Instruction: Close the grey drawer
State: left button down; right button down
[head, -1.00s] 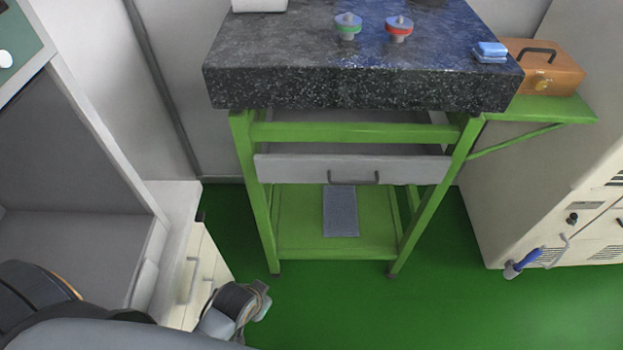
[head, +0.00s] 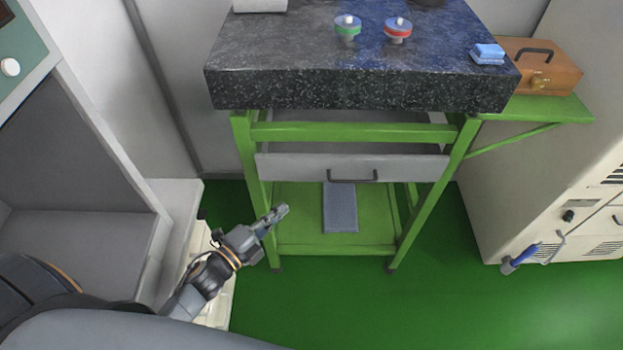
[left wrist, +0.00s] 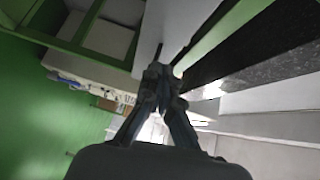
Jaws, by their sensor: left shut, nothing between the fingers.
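The grey drawer (head: 300,168) sits in the green frame under the dark granite top. Its front stands forward of the frame, with the drawer's inside showing behind it, so it is partly open. Its dark handle (head: 353,178) is in the middle of the front. My left gripper (head: 283,210) is shut and empty, in front of the frame's left leg, below and left of the handle in the picture. In the left wrist view, its fingers (left wrist: 158,72) meet, and a pale panel, probably the drawer front (left wrist: 160,30), lies beyond them. My right gripper is not in view.
The granite top (head: 350,88) bears a green-ringed and a red-ringed piece and blue cloths (head: 488,52). An orange box (head: 540,66) sits on a green side shelf. A white cabinet stands at right, another at left. Green floor (head: 330,310) in front is clear.

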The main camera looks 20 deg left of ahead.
aim_at(304, 170)
pick_arm(q)
jog(key=w+d, duration=0.1)
jog(key=w, duration=0.2)
jog(key=w+d+m+h+b, duration=0.1)
jog(key=w+d, duration=0.1)
jog(key=w, duration=0.2)
jog(key=w+d+m, duration=0.1)
jog(key=w, duration=0.3)
jog(key=shift+w+d+f+h+b, duration=0.1)
jog(key=shift+d+f+h+b, duration=0.1)
jog(key=shift+d+h+b, duration=0.15)
jog(key=shift+w+a, duration=0.15)
jog(key=shift+w, duration=0.2)
jog(key=w, duration=0.2)
jog(key=w+a+b, duration=0.1)
jog(key=w, duration=0.1)
jog(key=shift+w+a+b, duration=0.2)
jog(key=shift+b, duration=0.1)
jog(key=shift+a+r, duration=0.1)
jog(key=shift+r, duration=0.15)
